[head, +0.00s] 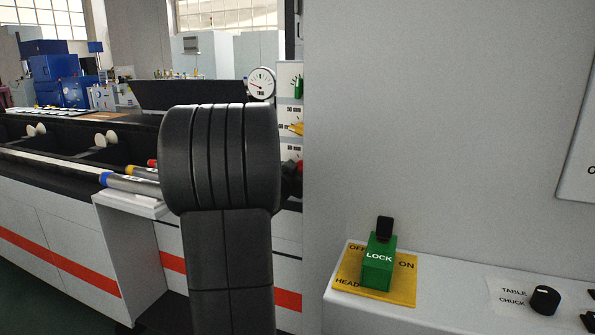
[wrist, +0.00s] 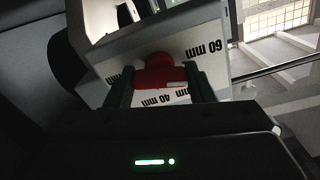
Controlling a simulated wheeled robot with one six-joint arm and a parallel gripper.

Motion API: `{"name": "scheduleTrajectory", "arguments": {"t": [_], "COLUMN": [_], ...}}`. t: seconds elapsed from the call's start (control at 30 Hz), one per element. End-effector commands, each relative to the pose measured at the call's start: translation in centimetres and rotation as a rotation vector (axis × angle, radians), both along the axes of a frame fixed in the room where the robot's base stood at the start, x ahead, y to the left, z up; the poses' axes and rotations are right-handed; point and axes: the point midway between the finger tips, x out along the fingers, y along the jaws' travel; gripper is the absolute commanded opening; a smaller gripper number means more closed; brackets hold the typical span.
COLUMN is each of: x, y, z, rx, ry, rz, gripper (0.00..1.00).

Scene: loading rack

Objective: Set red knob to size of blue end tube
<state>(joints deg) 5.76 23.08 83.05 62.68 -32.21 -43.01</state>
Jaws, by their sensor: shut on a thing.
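The red knob (wrist: 158,72) sits on a white panel (wrist: 205,48) in the wrist view, between the two fingers of my gripper (wrist: 162,88). My gripper is shut on it. Printed labels surround the knob; "60 mm" is at upper right and "40 mm" below, and another at left is partly hidden. A small pale mark shows on the knob's lower right; I cannot tell the set size. In the head view a bit of red (head: 299,165) shows beside my arm, which hides most of the panel. The blue end tube (head: 116,181) lies left of my arm, its far part hidden.
A yellow-ended tube (head: 137,171) lies beside the blue one. A dial gauge (head: 261,84) stands above the rack, with green (head: 297,84) and yellow (head: 297,129) knobs on the panel. A green LOCK switch (head: 378,264) and black TABLE/CHUCK knob (head: 545,299) are at right.

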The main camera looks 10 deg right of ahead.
Motion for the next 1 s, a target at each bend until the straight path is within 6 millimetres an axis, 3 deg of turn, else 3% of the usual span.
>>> {"name": "scheduleTrajectory", "arguments": {"t": [0.27,1.0], "x": [-0.03,-0.07], "y": [0.00,-0.05], "z": [-0.01,-0.17], "rx": [0.088,0.579], "ry": [-0.059,-0.391], "rz": [0.000,0.000], "gripper": [0.26,0.26]}}
